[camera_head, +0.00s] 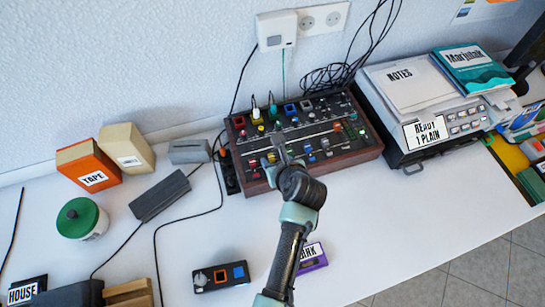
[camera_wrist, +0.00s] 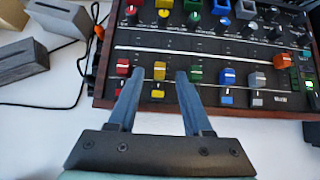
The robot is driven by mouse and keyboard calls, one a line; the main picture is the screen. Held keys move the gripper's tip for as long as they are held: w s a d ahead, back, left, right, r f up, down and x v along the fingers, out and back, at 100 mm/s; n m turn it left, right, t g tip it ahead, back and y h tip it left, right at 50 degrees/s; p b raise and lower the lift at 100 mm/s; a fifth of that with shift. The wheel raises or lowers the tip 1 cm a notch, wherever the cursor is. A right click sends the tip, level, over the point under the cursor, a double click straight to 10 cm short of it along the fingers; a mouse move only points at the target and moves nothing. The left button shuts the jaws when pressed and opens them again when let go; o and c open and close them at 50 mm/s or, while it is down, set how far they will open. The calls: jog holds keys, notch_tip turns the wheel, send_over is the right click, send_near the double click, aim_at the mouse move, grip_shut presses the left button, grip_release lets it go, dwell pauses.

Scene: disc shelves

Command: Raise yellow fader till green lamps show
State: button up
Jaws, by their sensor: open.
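The mixer (camera_head: 325,172) is a dark panel with a wooden edge, on the white desk against the wall. In the wrist view the yellow fader (camera_wrist: 159,70) sits in the lower part of the panel, between a red fader (camera_wrist: 122,68) and a green fader (camera_wrist: 196,76). A yellow button (camera_wrist: 158,91) is below it. My gripper (camera_wrist: 159,74) is open, with one finger on each side of the yellow fader; contact cannot be told. In the head view my gripper (camera_head: 279,148) reaches over the mixer and hides part of it. Small green lights (camera_wrist: 307,70) show at the panel's right.
A blue fader (camera_wrist: 228,75) and an orange fader (camera_wrist: 283,60) stand further right. Cables (camera_head: 345,75) run behind the mixer. A printer-like machine (camera_head: 437,155) stands to its right, and boxes (camera_head: 90,167) to its left.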

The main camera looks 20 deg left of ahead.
aim_at(271, 158)
jog(key=shift+x, duration=1.35)
grip_shut()
dwell(0.5)
